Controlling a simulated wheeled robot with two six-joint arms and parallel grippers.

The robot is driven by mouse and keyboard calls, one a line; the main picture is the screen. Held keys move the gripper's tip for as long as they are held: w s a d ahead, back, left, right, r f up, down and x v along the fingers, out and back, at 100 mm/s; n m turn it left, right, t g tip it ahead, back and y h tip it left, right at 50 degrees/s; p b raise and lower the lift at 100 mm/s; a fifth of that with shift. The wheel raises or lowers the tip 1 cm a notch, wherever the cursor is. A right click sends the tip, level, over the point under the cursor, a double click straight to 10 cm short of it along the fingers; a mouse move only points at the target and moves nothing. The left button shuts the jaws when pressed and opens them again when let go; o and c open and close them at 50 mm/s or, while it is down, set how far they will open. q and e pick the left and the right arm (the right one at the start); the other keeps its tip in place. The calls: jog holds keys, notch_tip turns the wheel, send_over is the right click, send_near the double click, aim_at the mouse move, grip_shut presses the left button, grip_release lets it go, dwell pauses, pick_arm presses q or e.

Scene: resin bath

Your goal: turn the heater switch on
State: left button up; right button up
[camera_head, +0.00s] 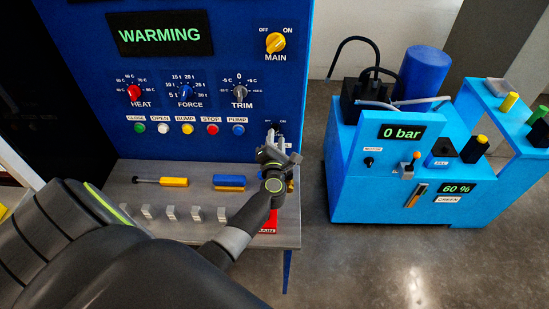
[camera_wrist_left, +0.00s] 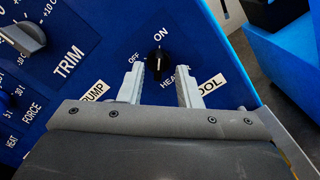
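Contact with the knob is not visible. In the head view, my left gripper (camera_head: 276,138) is in front of the panel's lower right corner and mostly hides the switch. My right gripper is not in view.
The blue panel (camera_head: 75,50) carries a green WARMING display (camera_head: 160,34), a yellow MAIN knob (camera_head: 275,42), several dials and a row of push buttons. A light-blue machine (camera_head: 350,190) stands to the right.

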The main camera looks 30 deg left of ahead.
pick_arm(q)
jog(key=v, duration=1.5)
jog(key=shift+s+b, duration=0.3)
jog(key=shift+s, duration=0.05)
jog(key=shift+d+r, duration=0.1)
